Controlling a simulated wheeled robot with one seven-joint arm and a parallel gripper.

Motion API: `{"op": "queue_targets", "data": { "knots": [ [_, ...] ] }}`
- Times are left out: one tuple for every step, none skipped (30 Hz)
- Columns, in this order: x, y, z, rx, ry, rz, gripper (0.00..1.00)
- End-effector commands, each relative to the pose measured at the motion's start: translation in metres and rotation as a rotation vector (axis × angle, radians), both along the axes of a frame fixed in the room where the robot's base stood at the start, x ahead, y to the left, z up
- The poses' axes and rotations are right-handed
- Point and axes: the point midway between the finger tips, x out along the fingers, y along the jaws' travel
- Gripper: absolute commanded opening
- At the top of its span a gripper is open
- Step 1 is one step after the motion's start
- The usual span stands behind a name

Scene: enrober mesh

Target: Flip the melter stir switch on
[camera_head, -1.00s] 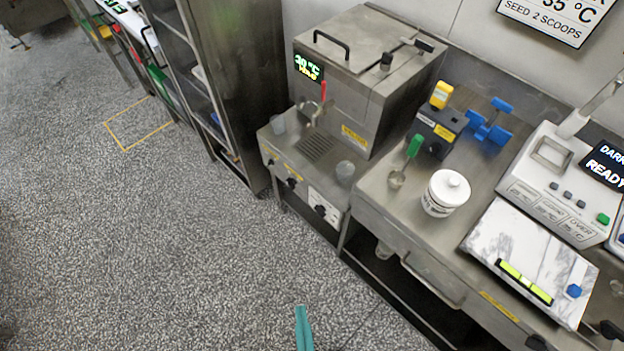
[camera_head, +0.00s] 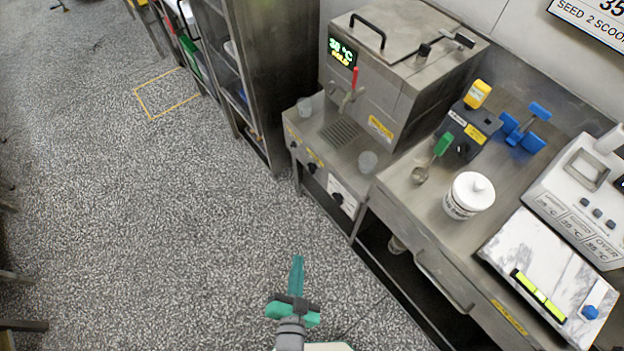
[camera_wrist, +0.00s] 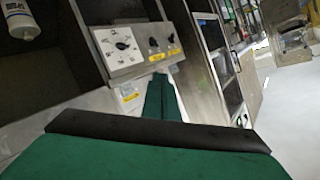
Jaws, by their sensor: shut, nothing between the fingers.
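The melter (camera_head: 385,70) is a steel box with a lit display and a red-handled tap. Its lower front panel (camera_head: 322,178) carries a dial on a white plate (camera_head: 338,198) and two black knobs (camera_head: 311,168) (camera_head: 293,145) with yellow labels. In the wrist view the same dial (camera_wrist: 121,45) and the knobs (camera_wrist: 153,42) (camera_wrist: 170,38) show ahead. I cannot read which one is the stir switch. My gripper (camera_head: 297,262) has teal fingers, shut and empty, in front of the panel and apart from it. In the wrist view my gripper (camera_wrist: 162,82) points toward the panel's lower edge.
A steel rack (camera_head: 262,80) stands left of the melter. The speckled floor before the panel is clear.

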Motion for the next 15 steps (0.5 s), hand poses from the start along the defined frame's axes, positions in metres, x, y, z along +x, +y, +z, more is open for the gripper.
{"op": "queue_targets", "data": {
  "knots": [
    [0.022,0.001,-0.011,0.058,-0.006,-0.029,0.0],
    [0.033,0.001,-0.018,0.094,-0.006,-0.046,0.0],
    [0.048,0.002,-0.027,0.143,-0.004,-0.068,0.0],
    [0.059,0.002,-0.033,0.177,-0.005,-0.084,0.0],
    [0.071,0.001,-0.038,0.212,-0.005,-0.102,0.0],
    [0.087,-0.001,-0.045,0.256,-0.005,-0.124,0.0],
    [0.099,-0.002,-0.051,0.289,-0.006,-0.141,0.0],
    [0.111,-0.004,-0.055,0.32,-0.007,-0.158,0.0],
    [0.126,-0.008,-0.061,0.36,-0.008,-0.181,0.0],
    [0.138,-0.011,-0.064,0.389,-0.01,-0.198,0.0],
    [0.149,-0.014,-0.068,0.416,-0.011,-0.214,0.0],
    [0.162,-0.019,-0.072,0.448,-0.014,-0.235,0.0],
    [0.172,-0.022,-0.074,0.471,-0.016,-0.25,0.0],
    [0.181,-0.027,-0.076,0.49,-0.016,-0.265,0.0],
    [0.191,-0.031,-0.079,0.516,-0.02,-0.281,0.0]
  ]
}}
